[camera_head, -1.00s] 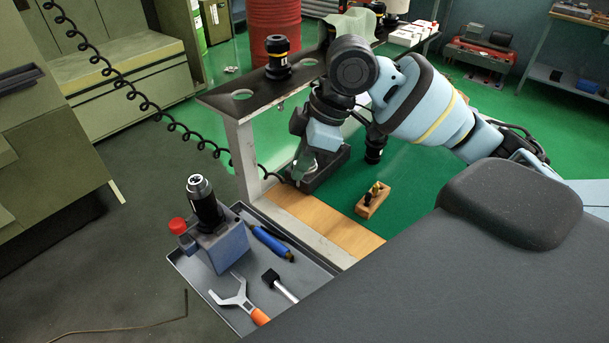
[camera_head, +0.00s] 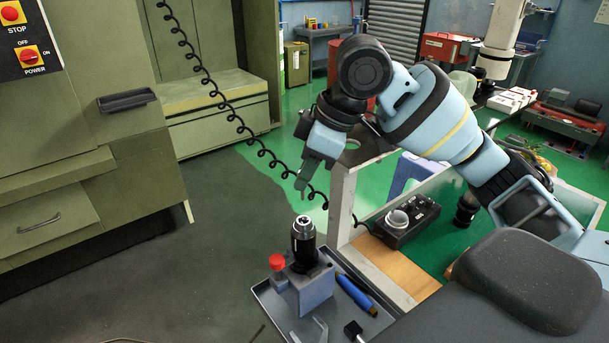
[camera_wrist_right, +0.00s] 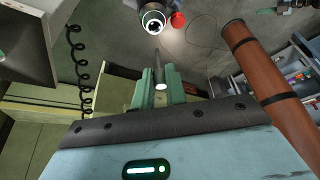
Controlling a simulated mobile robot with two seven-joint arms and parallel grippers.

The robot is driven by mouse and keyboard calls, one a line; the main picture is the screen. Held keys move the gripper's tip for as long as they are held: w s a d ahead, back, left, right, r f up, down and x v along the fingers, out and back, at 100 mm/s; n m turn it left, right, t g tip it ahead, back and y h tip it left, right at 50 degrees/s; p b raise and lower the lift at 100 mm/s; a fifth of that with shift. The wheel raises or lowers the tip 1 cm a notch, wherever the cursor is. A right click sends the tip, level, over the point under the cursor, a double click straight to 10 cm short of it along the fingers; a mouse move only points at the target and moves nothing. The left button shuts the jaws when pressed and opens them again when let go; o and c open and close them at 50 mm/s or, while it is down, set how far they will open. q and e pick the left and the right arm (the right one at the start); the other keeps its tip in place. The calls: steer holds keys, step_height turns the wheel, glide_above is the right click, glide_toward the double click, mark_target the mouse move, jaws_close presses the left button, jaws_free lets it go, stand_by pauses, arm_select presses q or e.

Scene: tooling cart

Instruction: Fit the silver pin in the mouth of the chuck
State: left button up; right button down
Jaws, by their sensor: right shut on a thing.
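The chuck (camera_head: 304,237) is a black holder with a silver top, upright in a grey block (camera_head: 310,288) on the tray at lower middle. In the right wrist view the round silver mouth of the chuck (camera_wrist_right: 153,22) shows at the top, facing the camera. My right gripper (camera_head: 301,187) is above the chuck, with a clear gap between them. It is shut on the silver pin (camera_wrist_right: 161,84), which shows between the greenish fingers in the wrist view. The pin is too small to make out clearly in the head view. My left gripper is not in view.
A red-capped piece (camera_head: 277,268) stands just left of the chuck. A blue-handled tool (camera_head: 354,294) lies on the tray (camera_head: 272,309) to the right. A black box (camera_head: 407,221) with a round cup and the pale cart post (camera_head: 342,205) stand further right. A coiled black cable hangs behind.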

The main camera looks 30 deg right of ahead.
steer(key=shift+d+f, duration=0.1)
steer(key=shift+f, duration=0.05)
steer(key=shift+f, duration=0.1)
steer(key=shift+f, duration=1.85)
steer(key=shift+f, duration=1.3)
stand_by(0.4)
stand_by(0.4)
steer(key=c, duration=1.3)
jaws_free()
steer(key=shift+c, duration=0.2)
steer(key=v, duration=0.7)
steer(key=shift+s+r, duration=0.2)
steer(key=shift+r, duration=0.15)
